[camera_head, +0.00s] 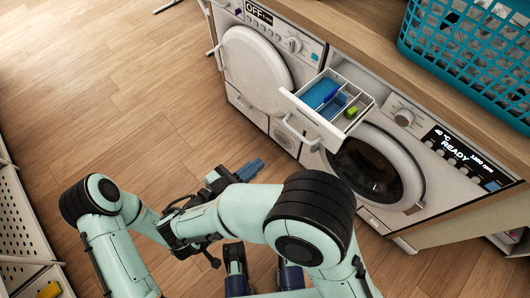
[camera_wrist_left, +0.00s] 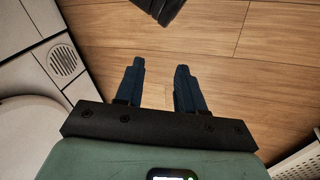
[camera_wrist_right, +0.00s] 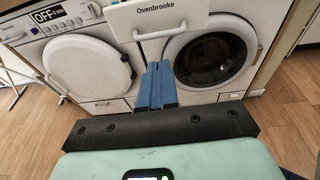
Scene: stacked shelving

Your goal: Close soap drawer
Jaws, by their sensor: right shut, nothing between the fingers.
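The soap drawer (camera_head: 325,106) is white and pulled out from the front of the right-hand washer. Its compartments hold blue and green contents. In the right wrist view, its white front panel (camera_wrist_right: 155,20) reads "Ovenbrooke" and has a handle bar below. My right gripper (camera_head: 253,169) is shut and empty, in front of and below the drawer, apart from it. In the right wrist view, its blue fingers (camera_wrist_right: 158,76) point toward the drawer front.
The right washer has a dark round door (camera_head: 365,170) and a "READY" display (camera_head: 455,150). A left machine (camera_head: 255,65) reads "OFF". A teal basket (camera_head: 470,50) stands on the wooden counter (camera_head: 375,47). The wooden floor (camera_head: 120,90) in front is clear. White perforated shelving (camera_head: 18,215) stands at left.

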